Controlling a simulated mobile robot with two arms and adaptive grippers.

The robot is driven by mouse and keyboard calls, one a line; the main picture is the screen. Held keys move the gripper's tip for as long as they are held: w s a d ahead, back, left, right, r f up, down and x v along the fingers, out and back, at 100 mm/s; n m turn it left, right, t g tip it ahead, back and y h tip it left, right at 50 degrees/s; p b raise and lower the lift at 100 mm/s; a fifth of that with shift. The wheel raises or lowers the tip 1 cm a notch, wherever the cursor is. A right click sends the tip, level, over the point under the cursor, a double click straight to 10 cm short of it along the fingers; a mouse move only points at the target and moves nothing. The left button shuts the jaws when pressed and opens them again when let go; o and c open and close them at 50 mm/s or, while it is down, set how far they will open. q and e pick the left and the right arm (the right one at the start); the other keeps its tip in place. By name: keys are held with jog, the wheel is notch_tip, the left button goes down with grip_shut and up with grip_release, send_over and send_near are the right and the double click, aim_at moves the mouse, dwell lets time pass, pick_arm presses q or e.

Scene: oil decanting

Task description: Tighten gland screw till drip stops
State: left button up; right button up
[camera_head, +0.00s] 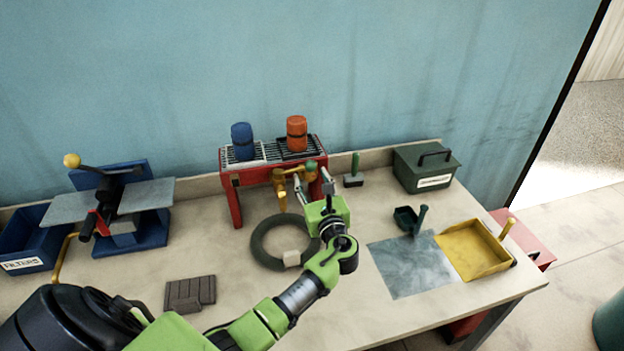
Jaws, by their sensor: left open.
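A red stand (231,203) with a slatted top stands at the back of the bench. Brass tap parts (281,190) hang at its front right, with a small green knob (311,164) beside them. My left gripper (314,182) is open, its fingers pointing at the stand's front right, around or just in front of the brass parts. I cannot tell whether the fingers touch them. The gland screw and any drip are too small or hidden behind my gripper to make out. My right gripper is not in view.
Blue (242,140) and orange (297,133) containers sit on the stand. A dark ring (262,255) lies below my wrist. A blue press (130,232) stands left. A green box (425,166), grey sheet (410,266) and yellow tray (472,250) lie right.

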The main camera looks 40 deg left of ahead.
pick_arm(q)
jog(key=shift+c, duration=0.7)
jog(key=c, duration=0.9)
jog(key=shift+r+m+p, duration=0.15)
jog(key=shift+m+p, duration=0.35)
jog(key=shift+p, duration=0.3)
jog(key=shift+c, duration=0.2)
jog(key=m+p, duration=0.2)
jog(key=shift+r+p, duration=0.1)
jog(key=shift+p, duration=0.25)
jog(key=m+p, duration=0.2)
jog(key=shift+m+p, duration=0.3)
jog(key=shift+p, duration=0.05)
jog(key=shift+f+m+p, duration=0.25)
jog(key=shift+m+p, duration=0.3)
jog(key=shift+m, duration=0.15)
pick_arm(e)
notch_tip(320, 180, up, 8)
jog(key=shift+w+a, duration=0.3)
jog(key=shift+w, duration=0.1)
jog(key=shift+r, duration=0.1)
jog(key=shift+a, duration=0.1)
